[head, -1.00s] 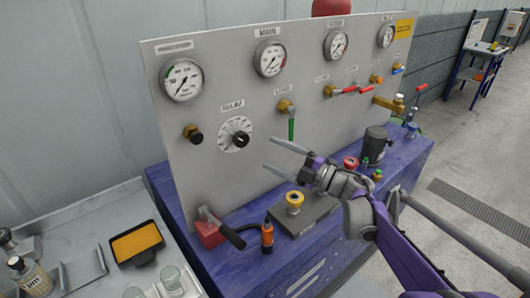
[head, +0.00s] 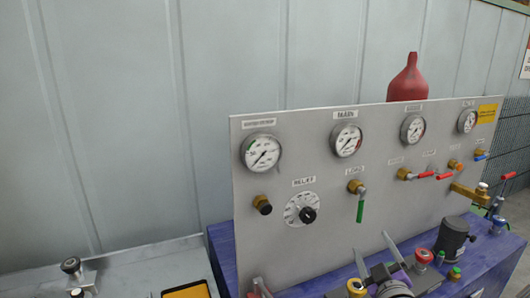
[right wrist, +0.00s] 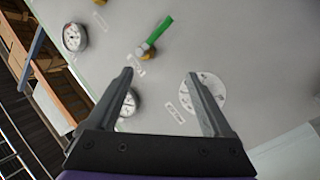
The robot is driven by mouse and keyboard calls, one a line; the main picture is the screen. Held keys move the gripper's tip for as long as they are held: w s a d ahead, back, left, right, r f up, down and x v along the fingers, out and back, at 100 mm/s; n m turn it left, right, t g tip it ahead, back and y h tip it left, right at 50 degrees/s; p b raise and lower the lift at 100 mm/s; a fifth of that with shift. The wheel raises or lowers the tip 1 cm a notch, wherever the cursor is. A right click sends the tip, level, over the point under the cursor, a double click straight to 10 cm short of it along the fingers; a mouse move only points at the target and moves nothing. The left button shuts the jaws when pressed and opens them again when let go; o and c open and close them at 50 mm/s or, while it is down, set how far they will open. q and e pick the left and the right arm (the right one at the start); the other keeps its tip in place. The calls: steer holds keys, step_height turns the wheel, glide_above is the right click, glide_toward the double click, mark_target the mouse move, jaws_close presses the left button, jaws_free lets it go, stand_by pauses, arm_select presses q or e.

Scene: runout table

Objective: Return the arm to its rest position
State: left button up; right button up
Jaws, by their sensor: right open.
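My right gripper (head: 374,248) is at the bottom of the head view, low in front of the grey gauge panel (head: 330,255). Its two fingers are spread apart with nothing between them. In the right wrist view the open fingers (right wrist: 160,76) point toward the panel face, with the green-handled valve (right wrist: 155,35) beyond them and the relief dial (right wrist: 206,92) behind the right finger. In the head view the green handle (head: 360,208) hangs straight down. Most of my right arm is cut off by the bottom edge. My left gripper is in neither view.
The panel carries several gauges (head: 263,151), a black relief knob (head: 307,215) and red-handled valves (head: 424,175). It stands on a blue bench (head: 222,258). A dark cylinder (head: 453,236) stands right of my gripper. A red bottle (head: 407,80) shows behind the panel.

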steer(key=s+a+f+m+g, duration=0.2)
steer(key=s+f+g, duration=0.2)
steer(key=s+f, duration=0.3)
steer(key=s+a+f+m+g, duration=0.2)
steer(key=s+a+f+g, duration=0.1)
steer(key=s+f, duration=0.5)
steer(key=s+a+f+m+g+y, duration=0.1)
steer(key=s+a+f+m+g, duration=0.2)
steer(key=s+f+g, duration=0.2)
steer(key=s+f, duration=0.3)
steer(key=s, duration=0.3)
steer(key=shift+a+f+g, duration=0.2)
steer(key=shift+g, duration=0.1)
